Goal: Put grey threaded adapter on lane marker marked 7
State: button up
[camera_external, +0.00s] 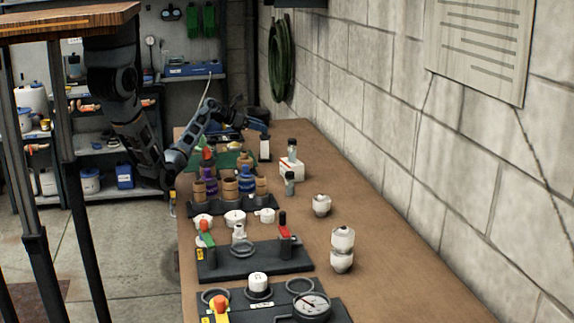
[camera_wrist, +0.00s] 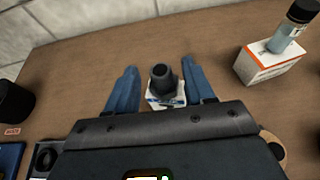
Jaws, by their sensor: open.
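A dark grey, round, hollow-topped piece (camera_wrist: 162,76), which looks like the grey threaded adapter, stands upright in the middle of the wrist view. Under it is a small white piece with blue print (camera_wrist: 166,101). In the external view a white block with a dark top (camera_external: 265,150) stands near the far end of the bench, just below my gripper (camera_external: 257,125). My gripper (camera_wrist: 159,66) is open, with one blue finger on each side of the grey piece and gaps visible. I cannot make out a 7 on any marker.
A white and orange box (camera_wrist: 269,66) with a small vial on it stands to the right. A dark cylinder (camera_wrist: 13,101) is at the left. In the external view, a rack of bottles (camera_external: 233,204) and white fittings (camera_external: 342,240) stand nearer. The bench's wall side is mostly clear.

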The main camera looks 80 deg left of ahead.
jog(key=v, duration=1.1)
jog(key=shift+s, duration=0.4)
jog(key=shift+r, duration=0.15)
